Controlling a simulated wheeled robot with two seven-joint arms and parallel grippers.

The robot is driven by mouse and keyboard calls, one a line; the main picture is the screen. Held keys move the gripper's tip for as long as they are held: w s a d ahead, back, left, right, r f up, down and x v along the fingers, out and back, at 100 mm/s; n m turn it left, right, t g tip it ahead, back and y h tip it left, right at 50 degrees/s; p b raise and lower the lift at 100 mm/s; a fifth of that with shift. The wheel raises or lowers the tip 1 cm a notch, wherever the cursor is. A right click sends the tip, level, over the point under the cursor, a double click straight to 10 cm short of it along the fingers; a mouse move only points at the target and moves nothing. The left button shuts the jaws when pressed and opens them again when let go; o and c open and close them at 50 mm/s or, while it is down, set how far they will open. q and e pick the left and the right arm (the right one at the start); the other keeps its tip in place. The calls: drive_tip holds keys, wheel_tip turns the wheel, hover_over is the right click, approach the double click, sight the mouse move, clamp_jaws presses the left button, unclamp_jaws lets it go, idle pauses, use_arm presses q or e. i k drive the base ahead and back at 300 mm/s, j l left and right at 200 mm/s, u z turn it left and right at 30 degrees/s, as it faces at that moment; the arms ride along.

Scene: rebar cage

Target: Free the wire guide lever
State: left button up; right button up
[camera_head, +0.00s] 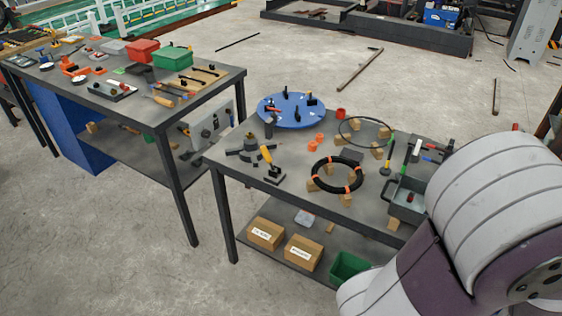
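A small device with a yellow-handled lever (266,155) stands on a dark base near the left front of the nearer table (225,160). It may be the wire guide lever, but I cannot tell for sure. Beside it is a dark grey fixture with several arms (247,150). A blue round plate (276,112) with several black upright parts and a red-handled part lies at the table's back left. A black coil with orange bands (336,188) rests on wooden blocks, and a thin wire ring (365,131) lies behind it. Neither of my grippers is in view.
My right arm covers the lower right and hides part of the table. A grey bin (407,200) stands at the table's right. Cardboard boxes (266,233) and a green bin (349,267) sit on the lower shelf. A second table (150,120) with tools stands left.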

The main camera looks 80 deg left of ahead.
sight(266, 153)
drive_tip(key=u, duration=3.05)
drive_tip(key=i+j, duration=0.1)
drive_tip(key=i, duration=0.35)
drive_tip(key=i+j, duration=0.1)
drive_tip(key=i, duration=0.35)
drive_tip(key=i+j, duration=0.1)
drive_tip(key=i, duration=0.35)
